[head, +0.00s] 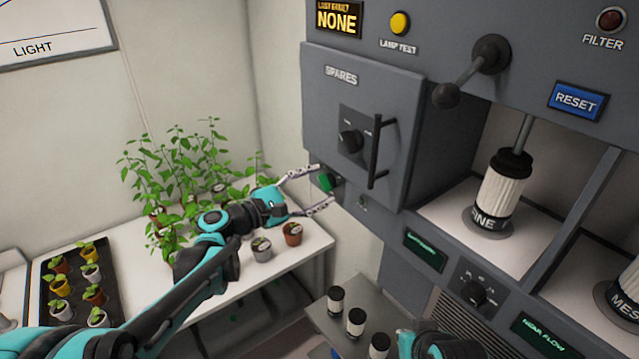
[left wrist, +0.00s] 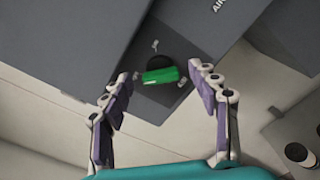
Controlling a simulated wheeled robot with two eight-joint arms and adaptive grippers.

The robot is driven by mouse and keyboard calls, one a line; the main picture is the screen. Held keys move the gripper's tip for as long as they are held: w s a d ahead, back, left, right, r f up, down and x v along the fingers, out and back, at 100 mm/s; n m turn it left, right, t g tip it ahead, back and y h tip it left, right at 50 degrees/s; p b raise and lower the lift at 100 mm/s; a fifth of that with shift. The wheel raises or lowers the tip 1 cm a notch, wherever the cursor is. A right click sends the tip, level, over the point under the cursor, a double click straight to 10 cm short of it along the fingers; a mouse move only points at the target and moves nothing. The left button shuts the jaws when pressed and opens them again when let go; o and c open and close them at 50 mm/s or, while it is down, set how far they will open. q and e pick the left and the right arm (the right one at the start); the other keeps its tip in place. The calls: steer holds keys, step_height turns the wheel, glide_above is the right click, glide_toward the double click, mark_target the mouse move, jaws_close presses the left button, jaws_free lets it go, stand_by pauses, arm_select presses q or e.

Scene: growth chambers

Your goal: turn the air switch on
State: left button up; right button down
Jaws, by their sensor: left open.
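The air switch is a green handle on a dark round base (head: 326,181), on the lower left side of the grey cabinet. In the left wrist view its green bar (left wrist: 160,75) lies roughly crosswise on a dark plate, with part of an "AIR" label (left wrist: 221,5) above. My left gripper (head: 325,186) is open, its fingers on either side of the switch. In the left wrist view my left gripper (left wrist: 161,79) shows a gap between each fingertip and the green bar. Only a part of my right arm shows at the bottom; its fingers are not seen.
The "SPARES" door (head: 362,125) with a black bar handle (head: 376,152) projects close to the switch. Potted plants (head: 190,170) stand on the white bench behind my left arm. Several filter cartridges (head: 356,322) stand on a lower shelf. A black lever (head: 470,72) sticks out higher up.

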arm_select(q)
steer(key=shift+w+d, duration=0.25)
steer(key=shift+d, duration=0.15)
steer(key=c, duration=1.2)
steer(key=shift+o, duration=0.2)
